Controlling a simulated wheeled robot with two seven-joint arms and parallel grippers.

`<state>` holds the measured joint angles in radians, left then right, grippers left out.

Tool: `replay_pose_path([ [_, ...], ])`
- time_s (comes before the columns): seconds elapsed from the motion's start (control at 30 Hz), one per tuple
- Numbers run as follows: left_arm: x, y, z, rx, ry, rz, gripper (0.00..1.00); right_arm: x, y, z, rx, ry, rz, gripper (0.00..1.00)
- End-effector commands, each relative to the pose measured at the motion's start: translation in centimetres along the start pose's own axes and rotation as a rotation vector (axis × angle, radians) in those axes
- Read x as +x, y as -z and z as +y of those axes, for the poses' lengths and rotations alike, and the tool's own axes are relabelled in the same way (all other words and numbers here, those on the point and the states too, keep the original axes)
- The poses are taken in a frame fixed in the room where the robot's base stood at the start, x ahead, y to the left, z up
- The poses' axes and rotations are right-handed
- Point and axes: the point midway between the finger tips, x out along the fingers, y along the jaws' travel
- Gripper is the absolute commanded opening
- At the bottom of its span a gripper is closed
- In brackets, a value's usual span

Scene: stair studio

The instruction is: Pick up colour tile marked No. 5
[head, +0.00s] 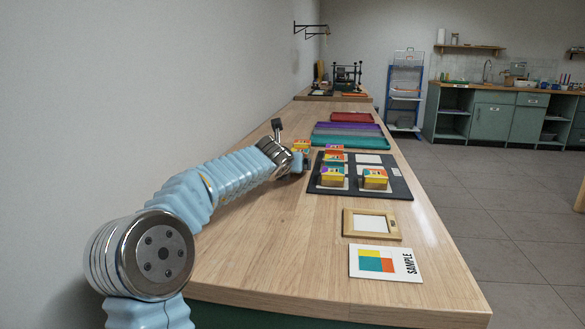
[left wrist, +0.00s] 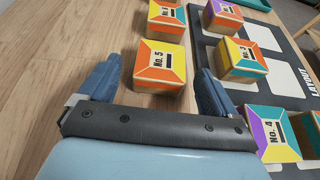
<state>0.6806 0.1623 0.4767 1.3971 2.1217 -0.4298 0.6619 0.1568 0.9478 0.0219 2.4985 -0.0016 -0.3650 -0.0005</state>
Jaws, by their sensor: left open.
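The colour tile marked No. 5 (left wrist: 160,66) is a block with orange, yellow and teal faces. It lies on the bare wood beside the dark layout board (left wrist: 290,82). In the left wrist view my left gripper (left wrist: 154,85) is open, with one blue finger on each side of tile No. 5. Whether the fingers touch it I cannot tell. In the head view my left gripper (head: 300,162) is at the left edge of the layout board (head: 395,182), and tile No. 5 is mostly hidden there. My right gripper is not in view.
Another tile (left wrist: 167,20) stands just beyond No. 5. Tiles No. 3 (left wrist: 238,60) and No. 4 (left wrist: 277,135) sit on the board to the right. A wooden frame (head: 372,224) and a sample card (head: 385,263) lie nearer. Coloured trays (head: 350,141) lie farther back.

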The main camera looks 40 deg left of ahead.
Motion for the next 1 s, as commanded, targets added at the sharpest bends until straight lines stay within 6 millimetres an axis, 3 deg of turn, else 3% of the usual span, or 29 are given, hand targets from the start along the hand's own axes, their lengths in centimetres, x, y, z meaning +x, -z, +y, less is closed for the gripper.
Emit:
replay_pose_path([
  [0.23, 0.24, -0.05, 0.01, 0.000, -0.001, -0.001, 0.92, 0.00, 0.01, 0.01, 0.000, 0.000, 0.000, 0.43],
  [0.63, 0.22, -0.03, 0.01, 0.000, -0.001, -0.001, 0.30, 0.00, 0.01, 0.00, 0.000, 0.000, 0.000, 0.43],
  [1.0, -0.16, -0.94, 0.00, 0.000, -0.001, -0.001, 0.30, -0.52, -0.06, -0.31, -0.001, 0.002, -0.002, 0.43],
])
